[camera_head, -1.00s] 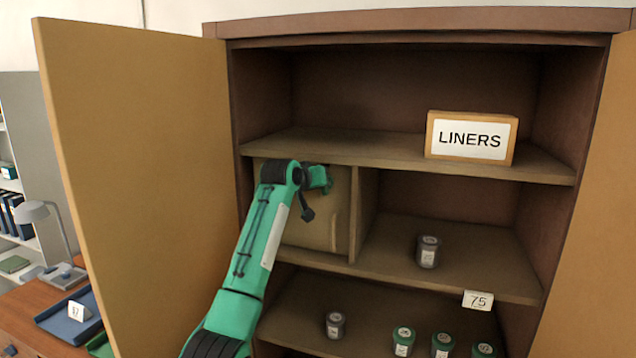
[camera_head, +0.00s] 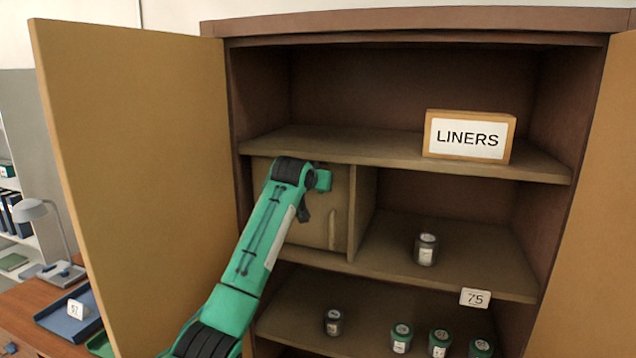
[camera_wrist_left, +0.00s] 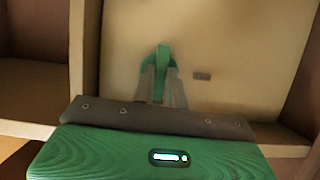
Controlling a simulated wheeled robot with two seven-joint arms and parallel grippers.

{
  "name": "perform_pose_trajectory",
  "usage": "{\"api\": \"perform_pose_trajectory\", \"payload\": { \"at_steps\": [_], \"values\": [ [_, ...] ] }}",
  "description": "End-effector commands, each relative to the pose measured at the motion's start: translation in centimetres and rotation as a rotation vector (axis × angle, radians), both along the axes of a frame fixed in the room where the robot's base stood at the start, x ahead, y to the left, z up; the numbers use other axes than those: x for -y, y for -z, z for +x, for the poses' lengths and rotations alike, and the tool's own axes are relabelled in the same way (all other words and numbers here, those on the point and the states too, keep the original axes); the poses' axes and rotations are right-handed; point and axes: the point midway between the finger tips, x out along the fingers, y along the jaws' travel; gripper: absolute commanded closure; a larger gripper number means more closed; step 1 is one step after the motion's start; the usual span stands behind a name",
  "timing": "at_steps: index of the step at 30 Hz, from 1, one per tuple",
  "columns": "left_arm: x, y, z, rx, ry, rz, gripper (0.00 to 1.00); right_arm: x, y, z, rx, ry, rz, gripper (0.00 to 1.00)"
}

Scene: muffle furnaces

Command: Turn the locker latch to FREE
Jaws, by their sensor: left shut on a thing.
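The small tan locker door (camera_head: 322,232) is closed in the left middle bay of the cabinet. In the left wrist view its face (camera_wrist_left: 235,45) carries a green latch handle (camera_wrist_left: 162,57), which stands upright in that picture. My left gripper (camera_wrist_left: 162,80) is shut on the latch handle, one finger on each side. In the head view my left arm hides the latch and most of the gripper. My right gripper is not in view.
The tall brown cabinet's large doors (camera_head: 130,170) stand open at both sides. A LINERS sign (camera_head: 468,136) stands on the upper shelf. A dark jar (camera_head: 426,250) stands right of the locker, and several jars (camera_head: 440,343) stand on the lower shelf.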

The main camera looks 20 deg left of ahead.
Motion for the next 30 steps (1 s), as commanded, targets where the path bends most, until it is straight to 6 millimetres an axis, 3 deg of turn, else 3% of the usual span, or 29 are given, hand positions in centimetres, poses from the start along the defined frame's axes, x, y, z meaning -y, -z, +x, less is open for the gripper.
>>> {"api": "perform_pose_trajectory", "payload": {
  "at_steps": [4, 5, 8, 20, 25, 30],
  "values": [
    [0.0, 0.1, 0.0, -0.002, 0.0, 0.002, 1.0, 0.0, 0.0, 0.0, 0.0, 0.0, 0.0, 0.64],
    [0.0, 0.1, 0.0, -0.002, 0.0, 0.002, 0.83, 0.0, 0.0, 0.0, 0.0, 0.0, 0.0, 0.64],
    [0.0, 0.1, 0.0, -0.002, -0.001, 0.001, 0.65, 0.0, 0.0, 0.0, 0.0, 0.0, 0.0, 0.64],
    [0.0, -0.1, -0.5, 0.001, 0.0, 0.0, 0.65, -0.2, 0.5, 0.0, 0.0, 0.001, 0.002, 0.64],
    [-0.1, -0.7, -2.5, 0.004, 0.0, 0.001, 0.65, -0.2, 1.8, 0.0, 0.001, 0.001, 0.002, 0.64],
    [-0.2, -2.0, -5.8, 0.005, 0.0, 0.001, 0.65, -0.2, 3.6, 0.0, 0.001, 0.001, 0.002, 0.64]
  ]
}}
